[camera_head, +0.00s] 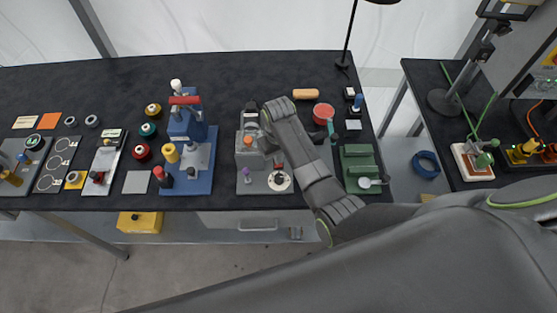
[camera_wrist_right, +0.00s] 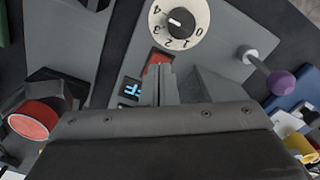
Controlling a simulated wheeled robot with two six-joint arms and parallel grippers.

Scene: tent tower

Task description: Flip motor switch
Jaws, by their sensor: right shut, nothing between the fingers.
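The grey winding machine (camera_head: 252,185) stands on the black table in the middle of the head view. Its plate carries a white numbered dial (camera_head: 279,181), also large in the right wrist view (camera_wrist_right: 180,22), and a purple-knobbed lever (camera_head: 247,175). A red switch, which looks like the motor switch (camera_wrist_right: 158,59), sits between the dial and a small blue-lit display (camera_wrist_right: 131,90). My right gripper (camera_wrist_right: 163,72) is shut and empty, its tips right at the red switch and partly covering it. I cannot tell whether they touch. My left gripper is not in view.
A blue press (camera_head: 200,180) stands to the left of the machine, with several coloured spools (camera_head: 141,152) beyond it. The table's front edge (camera_head: 150,204) is close.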

